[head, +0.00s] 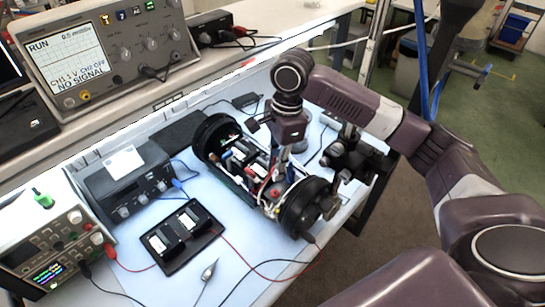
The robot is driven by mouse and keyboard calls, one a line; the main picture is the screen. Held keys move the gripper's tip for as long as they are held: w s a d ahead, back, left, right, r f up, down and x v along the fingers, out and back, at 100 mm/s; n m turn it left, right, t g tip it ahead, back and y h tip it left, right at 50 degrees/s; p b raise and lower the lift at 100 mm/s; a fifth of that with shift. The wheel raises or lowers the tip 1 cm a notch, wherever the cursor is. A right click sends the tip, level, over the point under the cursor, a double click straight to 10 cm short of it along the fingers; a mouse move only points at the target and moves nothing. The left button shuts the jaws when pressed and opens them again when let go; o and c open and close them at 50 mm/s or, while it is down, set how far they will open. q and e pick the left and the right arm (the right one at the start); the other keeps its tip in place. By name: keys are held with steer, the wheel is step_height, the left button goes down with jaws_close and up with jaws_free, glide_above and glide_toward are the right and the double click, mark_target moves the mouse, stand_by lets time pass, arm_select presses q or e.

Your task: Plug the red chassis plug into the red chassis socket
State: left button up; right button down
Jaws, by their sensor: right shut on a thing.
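The chassis (235,165) is an open black cylinder frame with round end caps, lying on the light blue mat, with boards and coloured wires inside. My right gripper (280,172) reaches down into its near half, close to the near end cap (308,207). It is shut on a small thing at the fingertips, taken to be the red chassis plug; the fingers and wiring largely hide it. A red lead (263,187) shows just below and left of the fingertips. I cannot make out the red chassis socket or whether the plug touches it. My left gripper is not in view.
A black tray (180,262) with two dark modules lies left of the chassis. Loose leads and a probe (209,270) lie at the front.

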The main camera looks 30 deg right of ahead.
mark_target(274, 193)
steer(key=shift+s+a, duration=0.1)
steer(key=shift+a, duration=0.15)
steer(key=shift+d+f, duration=0.15)
steer(key=shift+f, duration=2.6)
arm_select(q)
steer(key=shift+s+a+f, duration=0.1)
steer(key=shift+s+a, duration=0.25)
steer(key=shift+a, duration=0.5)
arm_select(e)
steer(key=shift+f, duration=0.15)
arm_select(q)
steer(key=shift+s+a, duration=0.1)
arm_select(e)
steer(key=shift+f, duration=0.6)
